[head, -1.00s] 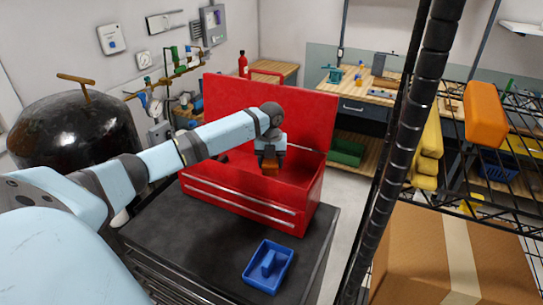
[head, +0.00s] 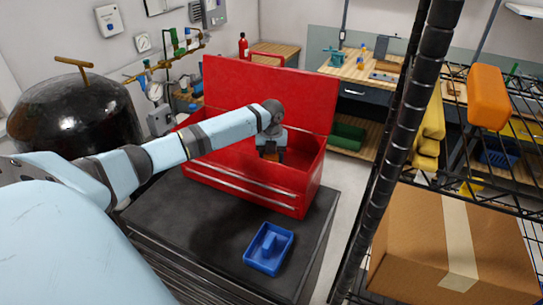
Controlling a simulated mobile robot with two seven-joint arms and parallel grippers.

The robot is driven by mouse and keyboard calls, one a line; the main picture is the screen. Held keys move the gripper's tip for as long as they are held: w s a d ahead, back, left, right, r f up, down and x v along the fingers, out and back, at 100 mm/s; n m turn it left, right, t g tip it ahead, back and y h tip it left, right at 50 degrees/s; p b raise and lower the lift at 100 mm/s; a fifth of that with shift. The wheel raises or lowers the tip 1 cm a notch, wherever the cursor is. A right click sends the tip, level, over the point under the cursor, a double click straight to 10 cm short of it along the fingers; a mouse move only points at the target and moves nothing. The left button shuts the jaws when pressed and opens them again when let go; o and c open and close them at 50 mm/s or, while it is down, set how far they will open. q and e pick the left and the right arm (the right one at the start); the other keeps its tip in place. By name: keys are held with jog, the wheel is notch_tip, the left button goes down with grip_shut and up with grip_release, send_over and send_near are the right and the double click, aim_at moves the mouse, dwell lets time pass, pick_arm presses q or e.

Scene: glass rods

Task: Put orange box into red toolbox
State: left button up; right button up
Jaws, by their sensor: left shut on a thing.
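The red toolbox (head: 245,188) stands on a dark cart top with its lid (head: 265,95) raised at the back. My left arm reaches in from the left over it. My left gripper (head: 270,154) points down inside the open toolbox, behind the front wall. It is shut on the orange box (head: 269,154), of which only a small patch shows between the fingers. Whether the box touches the toolbox floor is hidden. My right gripper is not in view.
A blue tray (head: 268,248) lies on the cart (head: 205,225) in front of the toolbox. A black wire shelf at right holds a cardboard box (head: 410,240), a yellow item (head: 430,135) and another orange object (head: 488,98). A dark round tank (head: 75,120) stands at left.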

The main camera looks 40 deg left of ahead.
pick_arm(q)
jog(key=shift+f, duration=0.55)
jog(key=o, duration=1.1)
jog(key=shift+c, duration=0.2)
notch_tip(320, 180, up, 13)
jog(key=b, duration=0.3)
jog(key=shift+r, duration=0.4)
